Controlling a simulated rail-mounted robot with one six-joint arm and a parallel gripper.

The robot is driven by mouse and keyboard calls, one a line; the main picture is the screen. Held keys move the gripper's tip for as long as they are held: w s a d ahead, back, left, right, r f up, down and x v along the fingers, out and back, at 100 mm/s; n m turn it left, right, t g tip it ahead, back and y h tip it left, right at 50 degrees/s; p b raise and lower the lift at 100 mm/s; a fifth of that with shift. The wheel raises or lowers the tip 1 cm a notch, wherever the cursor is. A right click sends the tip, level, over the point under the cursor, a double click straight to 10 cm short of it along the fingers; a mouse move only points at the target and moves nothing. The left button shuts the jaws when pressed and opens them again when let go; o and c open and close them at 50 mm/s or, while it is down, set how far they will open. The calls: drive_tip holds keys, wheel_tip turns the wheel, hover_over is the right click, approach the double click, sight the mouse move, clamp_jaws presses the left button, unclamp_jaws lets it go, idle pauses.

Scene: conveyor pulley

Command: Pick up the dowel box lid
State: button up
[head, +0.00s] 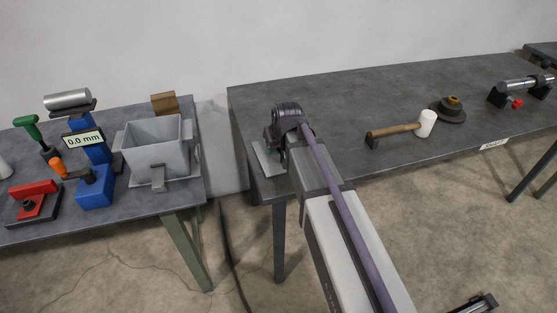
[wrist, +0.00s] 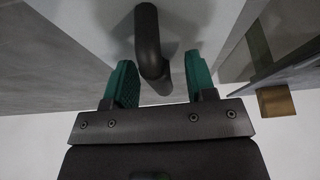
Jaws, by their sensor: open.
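The lid (head: 263,160) is a flat pale grey plate at the left end of the dark table, partly hidden by my arm in the head view. In the wrist view the lid (wrist: 188,22) fills the upper middle and carries a dark bent handle (wrist: 148,35). My gripper (head: 276,138) is over the lid. In the wrist view my gripper (wrist: 159,62) is open, with one green finger on each side of the handle and visible gaps between. The open grey box (head: 154,147) stands on the left table.
A mallet (head: 402,130), a round flanged part (head: 449,109) and a roller on stands (head: 525,88) lie right on the dark table (head: 330,100). The left table holds a red fixture (head: 34,199), blue gauge stands (head: 95,190) and a wooden block (head: 164,103). A gap separates the tables.

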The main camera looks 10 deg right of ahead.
drive_tip(key=shift+r, duration=0.1)
clamp_jaws()
idle(0.3)
wheel_tip(320, 180, up, 10)
drive_tip(key=p, duration=1)
drive_tip(key=shift+r, duration=0.2)
drive_tip(key=shift+f, duration=0.1)
